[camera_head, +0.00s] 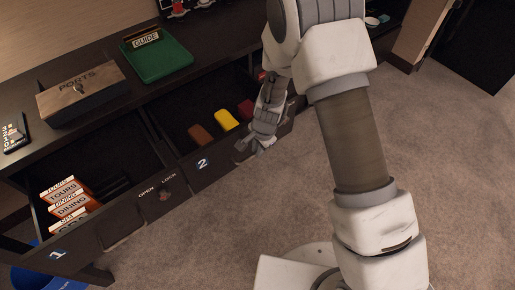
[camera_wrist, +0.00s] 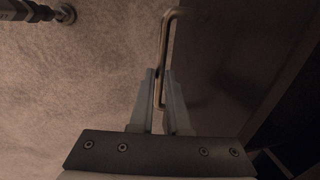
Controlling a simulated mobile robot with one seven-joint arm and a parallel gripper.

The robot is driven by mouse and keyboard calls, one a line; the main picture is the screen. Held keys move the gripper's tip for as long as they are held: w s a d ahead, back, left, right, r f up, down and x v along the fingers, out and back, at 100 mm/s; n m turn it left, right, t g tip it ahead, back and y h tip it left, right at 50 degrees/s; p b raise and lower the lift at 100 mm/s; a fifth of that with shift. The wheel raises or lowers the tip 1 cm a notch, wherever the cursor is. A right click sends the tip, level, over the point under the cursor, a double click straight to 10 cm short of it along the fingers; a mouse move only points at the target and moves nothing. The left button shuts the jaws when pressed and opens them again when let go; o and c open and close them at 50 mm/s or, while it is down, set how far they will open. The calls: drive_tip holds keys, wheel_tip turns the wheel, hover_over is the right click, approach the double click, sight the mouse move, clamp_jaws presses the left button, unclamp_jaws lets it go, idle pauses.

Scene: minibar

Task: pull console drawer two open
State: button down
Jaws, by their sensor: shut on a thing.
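Console drawer two (camera_head: 215,172), a dark drawer with a white "2" on its front, stands pulled out, and its inside shows. In it lie a brown item (camera_head: 201,136), a yellow item (camera_head: 226,120) and a red item (camera_head: 246,108). My gripper (camera_head: 245,148) is at the right part of the drawer's front. In the wrist view my gripper (camera_wrist: 161,78) is shut on the drawer's metal bar handle (camera_wrist: 164,45), which passes between the two fingers. In the head view my gripper hides the handle.
Drawer one (camera_head: 75,243) at the left also stands out, holding several orange and white boxes (camera_head: 68,200). A lock panel (camera_head: 158,193) sits between the drawers. A wooden "PORTS" box (camera_head: 82,95) and green tray (camera_head: 157,60) stand on the console top. Carpet (camera_head: 240,215) in front is clear.

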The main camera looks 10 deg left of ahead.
drive_tip(key=c, duration=0.9)
unclamp_jaws()
drive_tip(key=d+r+p, duration=0.1)
drive_tip(key=r, duration=0.4)
drive_tip(key=s+r+p, duration=0.1)
drive_tip(key=r+p, duration=0.1)
drive_tip(key=r, duration=0.4)
drive_tip(key=s+d+r+p, duration=0.1)
drive_tip(key=r+p, duration=0.1)
drive_tip(key=r, duration=0.4)
drive_tip(key=shift+s+d, duration=0.15)
drive_tip(key=shift+d, duration=0.15)
